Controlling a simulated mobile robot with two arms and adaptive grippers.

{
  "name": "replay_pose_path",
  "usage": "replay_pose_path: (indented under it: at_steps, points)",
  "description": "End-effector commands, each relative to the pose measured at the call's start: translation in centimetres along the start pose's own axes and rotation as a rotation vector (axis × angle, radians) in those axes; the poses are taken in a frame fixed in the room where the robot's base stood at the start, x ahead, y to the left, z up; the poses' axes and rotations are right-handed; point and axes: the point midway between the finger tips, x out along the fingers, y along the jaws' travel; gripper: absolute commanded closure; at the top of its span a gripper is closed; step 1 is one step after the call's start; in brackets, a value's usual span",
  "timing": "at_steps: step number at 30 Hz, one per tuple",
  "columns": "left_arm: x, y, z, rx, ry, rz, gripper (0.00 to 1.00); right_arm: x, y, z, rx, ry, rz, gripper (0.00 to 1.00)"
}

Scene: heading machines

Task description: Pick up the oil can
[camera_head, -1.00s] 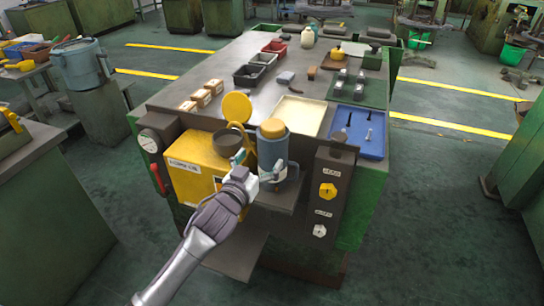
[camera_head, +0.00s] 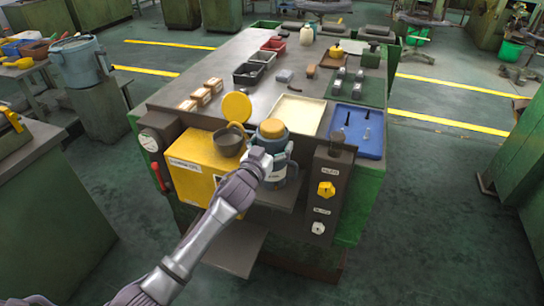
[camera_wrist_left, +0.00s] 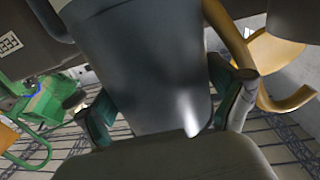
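The oil can, a blue-grey can (camera_head: 270,146) with an orange-yellow lid, stands upright on a small ledge at the front of the bench. My left gripper (camera_head: 272,162) is at the can's near side and hides part of its body. In the left wrist view the can (camera_wrist_left: 150,60) fills the middle, between the two green-tipped fingers of the left gripper (camera_wrist_left: 165,103). The fingers are spread, one on each side of it; I cannot tell whether they touch it. My right gripper is in neither view.
A yellow box (camera_head: 192,163) with a dark round cup (camera_head: 229,143) is just left of the can. A dark panel with knobs (camera_head: 328,195) stands close on the right. A cream tray (camera_head: 298,113) and a blue tray (camera_head: 357,132) lie behind.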

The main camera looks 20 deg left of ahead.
Motion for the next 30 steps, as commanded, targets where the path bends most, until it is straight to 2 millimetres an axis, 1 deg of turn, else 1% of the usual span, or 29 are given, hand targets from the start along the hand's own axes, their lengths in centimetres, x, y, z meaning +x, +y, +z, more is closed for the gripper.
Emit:
replay_pose_path:
  at_steps: [1, 2, 3, 11, 12, 13, 19, 22, 26, 30]
  points:
    - [0.0, 0.0, 0.0, 0.0, 0.0, 0.0, 0.19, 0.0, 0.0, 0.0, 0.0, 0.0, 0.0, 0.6]
    - [0.0, 0.0, 0.0, 0.0, 0.0, 0.0, 0.24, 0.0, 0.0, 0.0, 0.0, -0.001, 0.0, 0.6]
    - [0.0, 0.0, 0.0, 0.0, 0.0, 0.0, 0.31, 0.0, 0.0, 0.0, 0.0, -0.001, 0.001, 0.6]
    - [0.0, 0.0, 0.0, 0.001, 0.0, 0.0, 0.74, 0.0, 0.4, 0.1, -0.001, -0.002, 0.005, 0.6]
    - [0.0, 0.0, 0.0, 0.001, -0.001, -0.001, 0.81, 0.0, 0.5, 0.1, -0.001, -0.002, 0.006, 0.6]
    - [0.0, 0.0, -0.2, 0.001, 0.005, 0.0, 0.81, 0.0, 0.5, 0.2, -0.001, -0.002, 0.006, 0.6]
    - [0.0, 0.0, -0.3, 0.001, 0.005, 0.0, 0.81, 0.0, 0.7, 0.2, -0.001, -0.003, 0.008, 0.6]
    - [0.0, 0.0, -1.1, 0.002, 0.008, 0.0, 0.81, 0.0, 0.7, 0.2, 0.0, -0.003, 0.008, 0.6]
    - [0.0, -0.1, -3.2, 0.004, 0.009, 0.001, 0.81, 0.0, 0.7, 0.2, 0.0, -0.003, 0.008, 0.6]
    - [0.0, 0.0, -6.1, 0.003, 0.011, 0.002, 0.81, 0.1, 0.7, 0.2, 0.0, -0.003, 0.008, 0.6]
